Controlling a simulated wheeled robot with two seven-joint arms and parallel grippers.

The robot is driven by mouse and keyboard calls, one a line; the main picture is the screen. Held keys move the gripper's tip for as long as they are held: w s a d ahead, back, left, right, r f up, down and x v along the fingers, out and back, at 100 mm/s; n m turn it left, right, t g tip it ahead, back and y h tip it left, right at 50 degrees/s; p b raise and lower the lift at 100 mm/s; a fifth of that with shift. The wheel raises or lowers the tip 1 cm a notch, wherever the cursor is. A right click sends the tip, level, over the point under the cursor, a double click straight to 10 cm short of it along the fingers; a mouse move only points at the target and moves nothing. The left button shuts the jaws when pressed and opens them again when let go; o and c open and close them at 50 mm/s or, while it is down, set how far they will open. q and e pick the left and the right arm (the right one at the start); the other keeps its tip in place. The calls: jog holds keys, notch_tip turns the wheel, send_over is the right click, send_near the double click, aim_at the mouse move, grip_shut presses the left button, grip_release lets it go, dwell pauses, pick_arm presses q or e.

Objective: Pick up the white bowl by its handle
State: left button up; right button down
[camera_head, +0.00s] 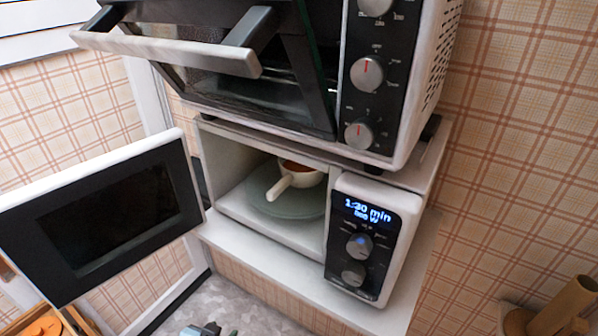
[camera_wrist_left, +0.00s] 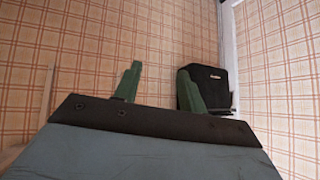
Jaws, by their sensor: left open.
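The white bowl (camera_head: 308,179) sits on the round glass plate (camera_head: 262,196) inside the open microwave (camera_head: 233,196). Its handle (camera_head: 279,188) points toward the front left, and something orange-brown (camera_head: 297,165) shows inside. The control panel side hides part of the plate. My left gripper (camera_head: 212,330) shows only in part at the bottom edge of the head view, below and in front of the microwave, apart from the bowl. In the left wrist view its green fingers (camera_wrist_left: 160,88) are spread with nothing between them. My right gripper is not in view.
The microwave door (camera_head: 105,218) stands open to the left. A toaster oven (camera_head: 395,80) sits on top with its door (camera_head: 175,52) tilted open, overhanging the front. A wooden object (camera_head: 565,308) stands at the lower right. A dark object (camera_wrist_left: 208,88) shows beyond my left fingers.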

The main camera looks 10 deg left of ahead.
pick_arm(q)
notch_tip(320, 180, up, 21)
jog(key=w+d+t+p, duration=0.1)
jog(key=w+d+t, duration=0.2)
jog(key=t, duration=0.1)
jog(key=m+t+h, duration=0.2)
jog(key=t+h, duration=0.2)
jog(key=h, duration=0.2)
send_near(283, 185)
jog(key=shift+s+a+f, duration=0.9)
jog(key=shift+a+f, duration=0.05)
jog(key=shift+f, duration=0.15)
jog(key=shift+w+d+r, duration=0.2)
jog(key=p+x, duration=0.1)
jog(key=x, duration=0.6)
jog(key=shift+w+d, duration=0.1)
jog(key=shift+w, duration=0.2)
jog(key=x, duration=0.2)
jog(key=p+x, duration=0.1)
jog(key=x, duration=0.1)
jog(key=shift+d+r, duration=0.1)
jog(key=shift+r, duration=0.3)
jog(key=shift+w+d+f, duration=0.1)
jog(key=shift+w+d, duration=0.1)
jog(key=shift+w, duration=0.4)
jog(key=shift+c, duration=0.3)
